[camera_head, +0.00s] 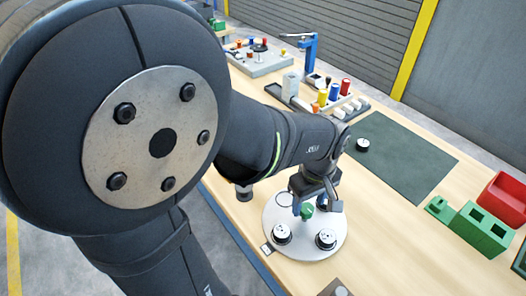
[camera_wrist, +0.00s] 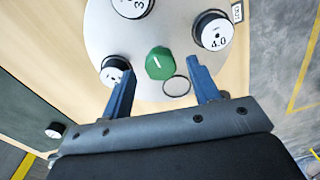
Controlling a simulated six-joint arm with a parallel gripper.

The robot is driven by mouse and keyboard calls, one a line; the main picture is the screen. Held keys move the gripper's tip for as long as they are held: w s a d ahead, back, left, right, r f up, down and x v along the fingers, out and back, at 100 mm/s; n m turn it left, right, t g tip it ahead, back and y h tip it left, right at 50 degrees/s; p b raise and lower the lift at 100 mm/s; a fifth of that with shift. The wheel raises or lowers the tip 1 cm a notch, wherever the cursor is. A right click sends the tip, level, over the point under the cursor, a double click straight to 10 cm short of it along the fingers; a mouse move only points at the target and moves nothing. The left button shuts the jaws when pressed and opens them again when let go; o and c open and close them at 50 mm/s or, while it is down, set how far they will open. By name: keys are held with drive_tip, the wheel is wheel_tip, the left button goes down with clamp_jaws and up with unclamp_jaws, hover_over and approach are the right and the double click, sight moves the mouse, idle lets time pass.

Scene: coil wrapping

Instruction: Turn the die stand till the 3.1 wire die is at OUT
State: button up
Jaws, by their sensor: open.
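The die stand (camera_head: 304,250) is a round pale plate with a green knob (camera_wrist: 159,63) in its middle. My gripper (camera_wrist: 151,64) is open, its blue fingers apart on either side of the knob. It hides part of the stand in the head view. The die marked 4.0 (camera_wrist: 215,32) sits closest to the OUT label (camera_wrist: 238,12). A second die (camera_wrist: 132,5) is cut off by the frame's top and its number is unclear. A third die (camera_wrist: 115,68) is partly behind the left finger, number unreadable. An empty ring mark (camera_wrist: 176,86) shows on the plate.
A loose die (camera_head: 362,145) lies on the dark green mat (camera_head: 400,155). A rack with coloured spools (camera_head: 333,91) and a blue post (camera_head: 311,52) stand at the back.

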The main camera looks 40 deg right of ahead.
drive_tip(key=shift+f, duration=1)
clamp_jaws()
